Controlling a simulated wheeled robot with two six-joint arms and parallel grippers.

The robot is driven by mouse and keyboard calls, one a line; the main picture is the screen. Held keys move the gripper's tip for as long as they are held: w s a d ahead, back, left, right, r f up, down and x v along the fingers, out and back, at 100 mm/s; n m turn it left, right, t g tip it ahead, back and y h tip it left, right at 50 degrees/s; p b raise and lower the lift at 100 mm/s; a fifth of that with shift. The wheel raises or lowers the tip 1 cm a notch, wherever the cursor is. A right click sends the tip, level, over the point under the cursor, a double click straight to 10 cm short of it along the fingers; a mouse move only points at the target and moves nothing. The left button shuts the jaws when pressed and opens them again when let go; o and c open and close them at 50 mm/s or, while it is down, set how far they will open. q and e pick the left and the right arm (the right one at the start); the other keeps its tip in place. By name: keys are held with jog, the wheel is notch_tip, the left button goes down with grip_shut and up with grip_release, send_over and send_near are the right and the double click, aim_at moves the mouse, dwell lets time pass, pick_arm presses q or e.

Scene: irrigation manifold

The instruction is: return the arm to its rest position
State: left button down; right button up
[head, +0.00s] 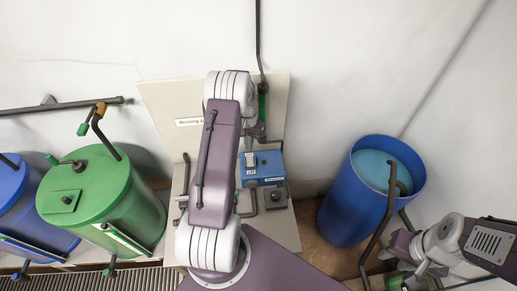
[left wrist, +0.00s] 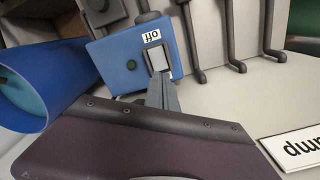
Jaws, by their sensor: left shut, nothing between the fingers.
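My left arm rises through the middle of the head view and bends down at the panel. Its gripper (head: 249,142) is partly hidden behind the arm and is just by the blue switch box (head: 265,168). In the left wrist view the gripper (left wrist: 160,88) is shut and empty. Its tips overlap the lower edge of the pale rocker switch (left wrist: 159,59) on the blue box; I cannot tell whether they touch. A label reading "off" sits beside the switch. My right arm enters at the lower right; its gripper (head: 428,267) is small and its fingers are unclear.
The pale panel (head: 160,100) carries dark pipes and a pump label (left wrist: 300,148). A green lidded tank (head: 100,190) and a blue one (head: 15,205) stand left. An open blue barrel (head: 350,210) stands right, a bent dark pipe (head: 378,240) beside it.

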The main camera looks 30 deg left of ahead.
pick_arm(q)
jog(key=shift+m, duration=0.3)
jog(key=d+b, duration=0.2)
jog(key=s+d+f+b, duration=0.1)
jog(key=d+b, duration=0.1)
jog(key=d, duration=0.1)
jog(key=s+d+b, duration=0.1)
jog(key=d+b, duration=0.2)
jog(key=shift+f, duration=0.4)
jog(key=s+d+f+m+t+b, duration=0.1)
jog(key=s+d+f+b, duration=0.2)
jog(key=s+d+b, duration=0.5)
jog(key=s+d, duration=0.5)
jog(key=s, duration=0.2)
jog(key=shift+f+b, duration=0.15)
jog(key=shift+b, duration=0.2)
jog(key=shift+s, duration=0.1)
